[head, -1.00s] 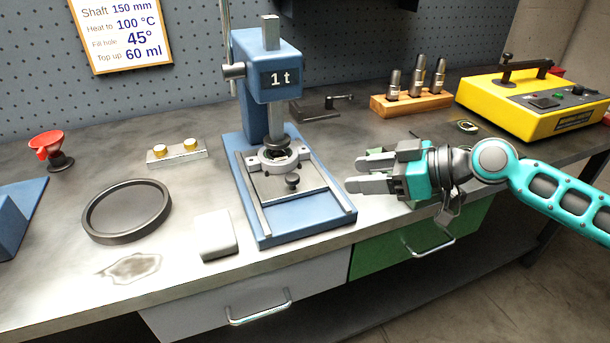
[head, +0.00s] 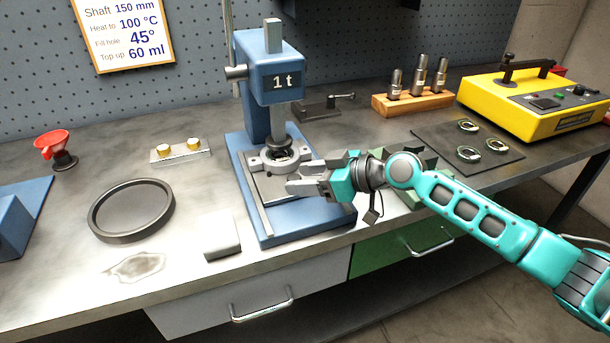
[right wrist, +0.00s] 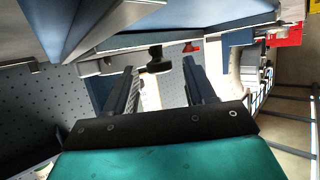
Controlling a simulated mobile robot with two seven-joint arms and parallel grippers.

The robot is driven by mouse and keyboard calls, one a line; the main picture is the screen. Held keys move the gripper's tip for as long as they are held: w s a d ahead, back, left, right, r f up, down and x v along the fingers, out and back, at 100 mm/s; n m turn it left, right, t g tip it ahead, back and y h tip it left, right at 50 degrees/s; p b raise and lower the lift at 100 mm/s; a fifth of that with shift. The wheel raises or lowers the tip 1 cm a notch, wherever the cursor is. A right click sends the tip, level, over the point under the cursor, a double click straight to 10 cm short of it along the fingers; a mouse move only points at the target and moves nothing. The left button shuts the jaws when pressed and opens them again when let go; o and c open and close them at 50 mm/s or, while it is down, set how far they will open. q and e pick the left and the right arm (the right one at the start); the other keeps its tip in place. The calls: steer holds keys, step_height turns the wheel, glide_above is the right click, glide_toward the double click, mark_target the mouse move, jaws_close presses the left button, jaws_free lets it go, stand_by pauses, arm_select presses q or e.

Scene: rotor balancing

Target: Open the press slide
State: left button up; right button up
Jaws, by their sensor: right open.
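The blue press (head: 268,85) marked 1 t stands on the bench. Its grey slide plate (head: 264,188) lies between the rails on the blue base, with a round ring-like fixture (head: 280,158) at its back under the ram. My right gripper (head: 300,177) is open over the right part of the slide. The gripper hides the slide's black knob in the head view. In the right wrist view the black knob (right wrist: 157,62) shows between the two open fingers, apart from both. My left gripper is not in view.
A black round tray (head: 132,210) and a pale block (head: 219,236) lie left of the press. A wooden rack with tools (head: 412,101), a dark mat with several rings (head: 430,138) and a yellow machine (head: 530,100) stand right. Drawers (head: 262,293) are below the bench's front edge.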

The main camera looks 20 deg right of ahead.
steer(key=shift+w+a+f, duration=0.1)
steer(key=shift+w, duration=0.05)
jaws_close()
stand_by(0.5)
